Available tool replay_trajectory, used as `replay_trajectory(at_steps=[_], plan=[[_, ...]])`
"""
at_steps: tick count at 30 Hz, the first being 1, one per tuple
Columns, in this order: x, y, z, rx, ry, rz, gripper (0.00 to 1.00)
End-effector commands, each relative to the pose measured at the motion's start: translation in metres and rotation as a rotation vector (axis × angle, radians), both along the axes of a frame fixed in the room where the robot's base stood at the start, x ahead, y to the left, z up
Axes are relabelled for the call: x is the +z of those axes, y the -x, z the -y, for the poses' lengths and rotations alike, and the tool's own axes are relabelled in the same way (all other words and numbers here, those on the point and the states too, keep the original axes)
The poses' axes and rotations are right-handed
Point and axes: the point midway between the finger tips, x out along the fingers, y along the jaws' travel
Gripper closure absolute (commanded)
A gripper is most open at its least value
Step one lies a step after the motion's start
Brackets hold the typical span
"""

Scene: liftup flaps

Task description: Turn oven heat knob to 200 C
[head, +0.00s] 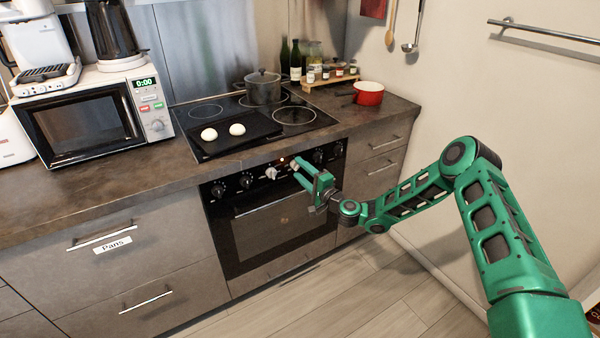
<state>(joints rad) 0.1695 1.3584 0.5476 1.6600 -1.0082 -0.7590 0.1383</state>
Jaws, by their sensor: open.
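The oven (262,238) is built into the counter below the cooktop, with its door closed. Its control panel has several dark knobs, with two at the left (246,182), and others at the right (318,156). A light-coloured knob (272,173) shows just left of my gripper's fingertips. A small red light glows on the panel above it. My gripper (298,171) is open, with its green fingers pointing at the panel's middle. It is close to the panel; I cannot tell whether it touches a knob. The knob markings are too small to read.
A baking tray (213,145) with two pale round pieces lies on the cooktop (203,112), near a dark pot (263,88). A red pan (369,94) stands right. A microwave (90,120) is at left. The floor (330,290) before the oven is clear.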

Motion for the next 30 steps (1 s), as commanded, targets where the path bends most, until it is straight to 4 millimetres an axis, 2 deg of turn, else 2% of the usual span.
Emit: replay_trajectory(at_steps=[15,21,30], plan=[[-0.009,0.065,0.055,-0.001,0.001,-0.006,0.53],[-0.009,0.075,0.064,-0.002,0.001,-0.004,0.53],[-0.009,0.076,0.064,-0.002,0.002,-0.004,0.53]])
